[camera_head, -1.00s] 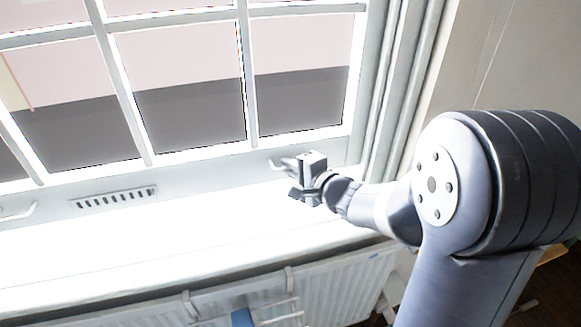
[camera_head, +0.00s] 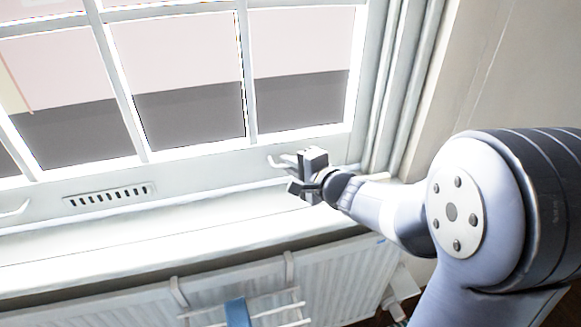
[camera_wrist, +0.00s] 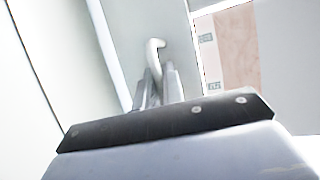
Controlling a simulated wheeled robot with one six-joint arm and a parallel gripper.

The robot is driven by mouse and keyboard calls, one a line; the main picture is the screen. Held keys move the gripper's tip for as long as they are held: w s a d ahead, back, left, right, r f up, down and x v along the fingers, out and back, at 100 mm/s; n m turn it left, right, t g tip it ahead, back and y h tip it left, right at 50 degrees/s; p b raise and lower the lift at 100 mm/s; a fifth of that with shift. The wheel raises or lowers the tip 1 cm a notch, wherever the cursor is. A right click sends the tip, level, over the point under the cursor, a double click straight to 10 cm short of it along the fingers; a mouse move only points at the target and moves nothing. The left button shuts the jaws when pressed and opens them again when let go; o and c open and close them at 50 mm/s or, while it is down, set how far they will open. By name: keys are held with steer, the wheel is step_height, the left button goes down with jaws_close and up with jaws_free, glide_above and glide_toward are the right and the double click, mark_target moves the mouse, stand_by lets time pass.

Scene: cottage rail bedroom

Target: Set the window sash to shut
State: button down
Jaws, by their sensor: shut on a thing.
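The white window sash (camera_head: 221,155) fills the upper left of the head view, with panes and glazing bars. Its bottom rail sits close above the sill; I cannot tell whether a gap is left under it. My gripper (camera_head: 296,172) is at the right end of the bottom rail, shut on the right hook-shaped sash handle (camera_head: 280,161). In the wrist view the handle (camera_wrist: 155,48) stands up between my fingers (camera_wrist: 158,85), its lower part hidden by them. A second handle (camera_head: 14,211) is at the rail's left end.
A bright sill (camera_head: 120,240) runs below the sash. Under it are a white radiator (camera_head: 340,275) and a hanging rack with a blue cloth (camera_head: 238,312). The window frame (camera_head: 395,90) and wall stand close on the right.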

steer(key=shift+s+f+b, duration=0.1)
steer(key=shift+f+b, duration=0.85)
steer(key=shift+f, duration=0.3)
steer(key=c, duration=1.5)
jaws_free()
steer(key=shift+c, duration=0.2)
steer(key=shift+r, duration=0.15)
steer(key=shift+s+d+r, duration=0.1)
steer(key=shift+d, duration=0.05)
steer(key=v, duration=1)
steer(key=shift+s+d, duration=0.1)
steer(key=shift+s, duration=0.05)
